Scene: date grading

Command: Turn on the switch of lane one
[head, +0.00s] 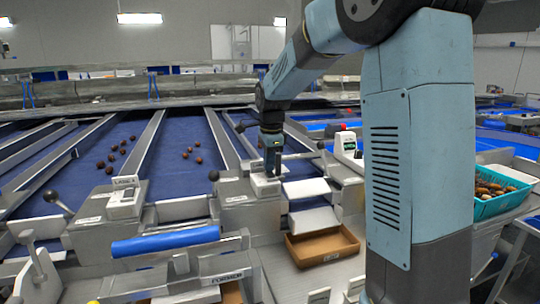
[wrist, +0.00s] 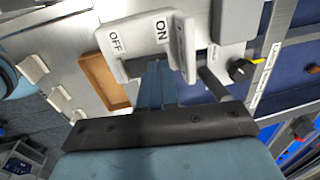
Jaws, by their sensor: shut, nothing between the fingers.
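A pale switch box (head: 264,186) stands at the end of the lanes in the middle of the head view, right under my gripper (head: 272,162). In the wrist view its plate (wrist: 135,42) carries the words OFF and ON, and a light upright paddle (wrist: 186,48) stands beside the word ON. My gripper (wrist: 156,72) is shut and empty, its fingertips close to the plate's edge by the paddle. Whether they touch it I cannot tell. A second switch box (head: 124,201) stands further left.
Blue lanes with dark dates (head: 190,152) run behind the boxes, split by metal rails. A brown tray (head: 322,246) lies to the front right. A black-knobbed lever (head: 214,176) stands just left of the box. A teal crate (head: 488,206) of dates stands far right.

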